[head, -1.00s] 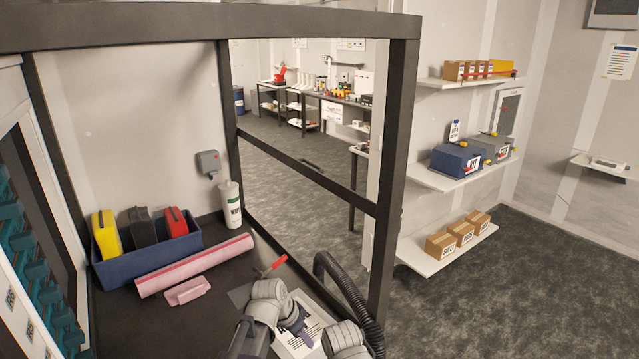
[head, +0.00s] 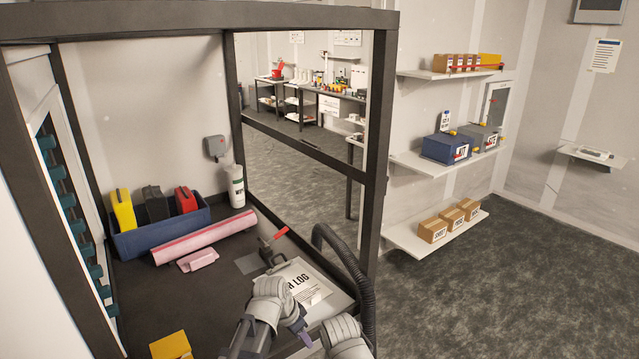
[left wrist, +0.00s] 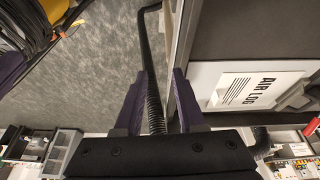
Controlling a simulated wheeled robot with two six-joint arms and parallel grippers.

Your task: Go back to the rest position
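My left arm shows at the bottom of the head view. The purple of my left gripper (head: 304,337) shows there beside the grey arm links, mostly hidden by them. In the left wrist view the two purple fingers of my left gripper (left wrist: 160,78) stand apart with nothing held between them. A dark ribbed hose (left wrist: 153,95) appears in the gap, behind the fingers. My right gripper is in neither view.
A black hose (head: 345,262) curves beside a frame post (head: 376,150). A pink roll (head: 205,237) and blue bin (head: 160,236) stand farther back. Open floor lies right.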

